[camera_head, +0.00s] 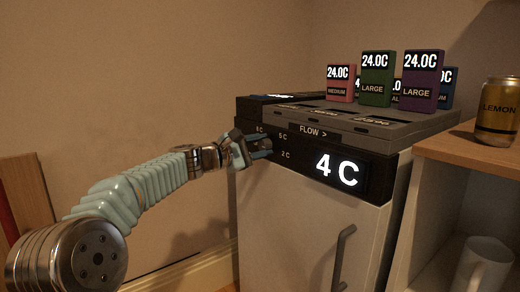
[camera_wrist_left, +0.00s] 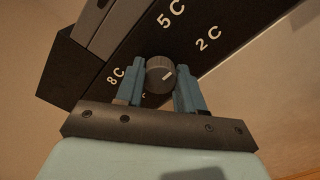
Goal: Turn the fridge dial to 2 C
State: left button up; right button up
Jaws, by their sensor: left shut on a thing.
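The fridge dial (camera_wrist_left: 160,75) is a dark round knob on the black front panel. A light mark on it points to the upper right in the left wrist view, between the 5 C label (camera_wrist_left: 171,14) and the 2 C label (camera_wrist_left: 208,39). The 8 C label (camera_wrist_left: 116,77) is left of it. My left gripper (camera_wrist_left: 159,86) is shut on the dial, with a blue finger on either side. In the head view, my left gripper (camera_head: 262,148) hides the dial. The fridge display (camera_head: 337,170) reads 4 C.
The grey fridge (camera_head: 310,230) has a dark handle (camera_head: 343,255). Several coloured boxes, including a green one (camera_head: 377,80), stand on its top. A wooden shelf (camera_head: 470,150) at the right holds a LEMON can (camera_head: 496,112), with a white mug (camera_head: 483,268) below.

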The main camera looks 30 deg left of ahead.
pick_arm(q)
jog(key=o, duration=1)
jog(key=shift+o, duration=0.2)
jog(key=v, duration=1.3)
jog(key=shift+s, duration=0.35)
jog(key=shift+a+f, duration=0.1)
jog(key=shift+a, duration=0.05)
